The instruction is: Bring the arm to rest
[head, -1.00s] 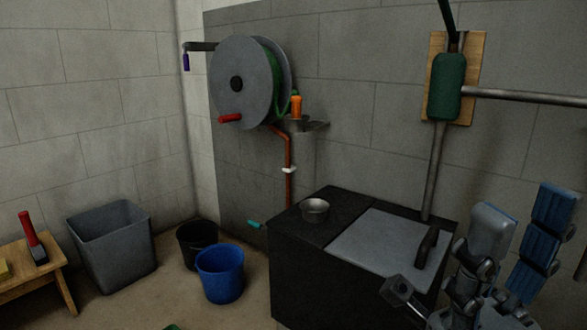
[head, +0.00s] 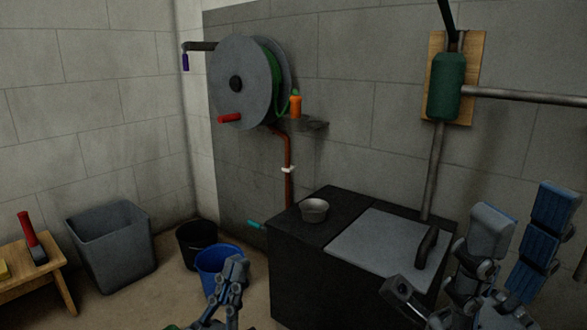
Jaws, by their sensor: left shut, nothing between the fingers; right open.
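My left gripper (head: 236,264) has come into the bottom of the head view, pointing up, with its fingers together and nothing between them. It covers part of the blue bucket (head: 208,262); whether it touches the bucket cannot be told.
A metal cup (head: 314,210) and a grey lid (head: 375,243) are on the cabinet. A hose reel (head: 250,85) with an orange nozzle (head: 295,106) is on the wall. A grey bin (head: 112,245), a black bucket (head: 196,235) and a wooden bench (head: 25,270) stand at left.

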